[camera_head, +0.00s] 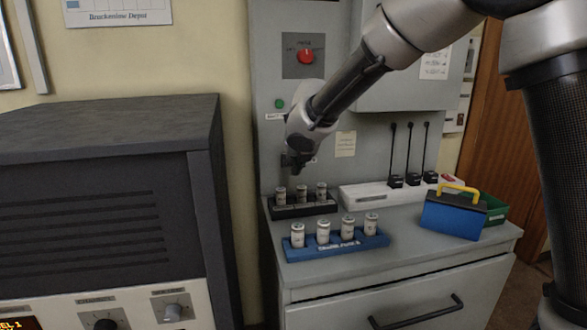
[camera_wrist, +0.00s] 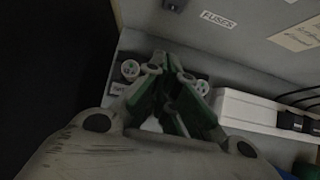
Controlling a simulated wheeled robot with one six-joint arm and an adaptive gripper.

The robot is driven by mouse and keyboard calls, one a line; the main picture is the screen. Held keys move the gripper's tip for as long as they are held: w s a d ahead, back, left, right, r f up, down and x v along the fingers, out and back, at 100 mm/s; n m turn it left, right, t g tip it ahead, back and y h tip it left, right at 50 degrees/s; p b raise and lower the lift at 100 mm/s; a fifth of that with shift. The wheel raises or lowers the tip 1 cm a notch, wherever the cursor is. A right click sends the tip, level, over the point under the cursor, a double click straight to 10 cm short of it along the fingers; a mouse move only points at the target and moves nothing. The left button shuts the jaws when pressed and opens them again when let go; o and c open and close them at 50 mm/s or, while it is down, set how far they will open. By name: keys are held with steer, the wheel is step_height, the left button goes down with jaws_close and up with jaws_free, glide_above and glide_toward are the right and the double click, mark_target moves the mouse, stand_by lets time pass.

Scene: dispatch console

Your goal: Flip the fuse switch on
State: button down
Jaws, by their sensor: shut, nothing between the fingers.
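A small dark switch (camera_wrist: 174,5) is at the top edge of the wrist view, on the grey cabinet face, with a FUSES label (camera_wrist: 219,19) to its right. Whether it is on or off cannot be told. In the head view it seems hidden behind my arm. My gripper (camera_head: 294,168) points down in front of the cabinet, just above the dark fuse block (camera_head: 318,210) with its white fuses. In the wrist view my gripper (camera_wrist: 172,62) is shut and empty, its green-padded fingers together over the same row of fuses (camera_wrist: 130,69).
A blue rack (camera_head: 340,251) with several fuses stands in front on the counter. To the right are a white power strip (camera_head: 366,193) with black plugs and a blue box (camera_head: 452,219) with a yellow handle. A red knob (camera_head: 306,56) is above; a dark console (camera_head: 95,190) stands left.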

steer(key=s+r, duration=0.1)
steer(key=s+d+r, duration=0.1)
steer(key=s, duration=0.1)
steer(key=shift+r, duration=0.2)
steer(key=s+d+f+m+g+h, duration=0.35)
steer(key=s+d+m, duration=0.55)
steer(key=d+m, duration=0.65)
steer(key=s+d+r+m, duration=0.2)
steer(key=s+d+m, duration=0.9)
steer(key=m, duration=0.1)
steer(key=s+d+r+m+y, duration=0.1)
steer(key=s+d+r+m, duration=0.2)
steer(key=s+d+m, duration=0.8)
steer(key=shift+s+d+m, duration=0.35)
steer(key=shift+s+d, duration=0.1)
steer(key=shift+s, duration=0.3)
